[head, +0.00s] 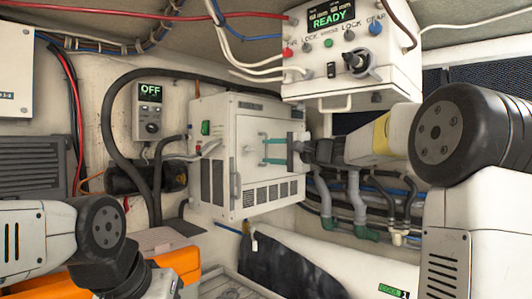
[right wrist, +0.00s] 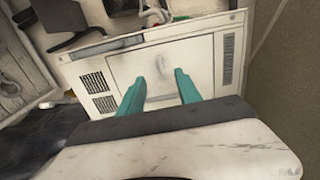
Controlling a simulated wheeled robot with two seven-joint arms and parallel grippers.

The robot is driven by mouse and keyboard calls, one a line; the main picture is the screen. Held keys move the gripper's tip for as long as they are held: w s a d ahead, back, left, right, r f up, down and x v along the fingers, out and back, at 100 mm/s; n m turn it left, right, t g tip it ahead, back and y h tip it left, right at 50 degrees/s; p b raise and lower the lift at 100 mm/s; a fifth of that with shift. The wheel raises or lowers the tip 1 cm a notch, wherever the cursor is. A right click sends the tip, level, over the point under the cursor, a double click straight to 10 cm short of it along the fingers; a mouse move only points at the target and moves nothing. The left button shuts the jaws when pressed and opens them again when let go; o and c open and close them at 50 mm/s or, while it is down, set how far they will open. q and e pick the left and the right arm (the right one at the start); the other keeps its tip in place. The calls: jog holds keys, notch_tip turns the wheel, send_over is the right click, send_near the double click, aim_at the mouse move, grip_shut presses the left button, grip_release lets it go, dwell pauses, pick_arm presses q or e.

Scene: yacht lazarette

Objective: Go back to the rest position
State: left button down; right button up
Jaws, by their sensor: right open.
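My right gripper (head: 265,150) reaches in from the right, its two teal fingers spread apart with nothing between them. It is in front of the door of a white cabinet unit (head: 226,170). In the right wrist view the open fingers (right wrist: 157,84) point at the pale front panel of that unit (right wrist: 205,50), and nothing is held. Whether the fingertips touch the panel I cannot tell. My left arm shows at the lower left of the head view, but its gripper fingers do not show.
A white control box (head: 350,75) reading READY hangs above my right gripper. A controller (head: 148,110) reading OFF is on the left wall. Pipes and hoses (head: 360,195) run below my right forearm. An orange case (head: 160,240) lies near my left arm.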

jog(key=s+a+f+n+g+h, duration=0.1)
jog(key=s+f+n+g+h, duration=0.1)
jog(key=s+f, duration=0.45)
jog(key=s+a+f+n+g+h, duration=0.1)
jog(key=s+a+f+n+g, duration=0.2)
jog(key=s, duration=0.6)
jog(key=s+d+f+n+h, duration=0.2)
jog(key=s+d+f, duration=0.4)
jog(key=s+f, duration=0.3)
jog(key=s+d+f+n+g+h, duration=0.1)
jog(key=s+d+f+h, duration=0.4)
jog(key=s, duration=0.6)
notch_tip(320, 180, down, 4)
jog(key=shift+s+d+r+n+g+h, duration=0.15)
jog(key=shift+s+d+n+g+h, duration=0.15)
jog(key=shift+d+n, duration=0.55)
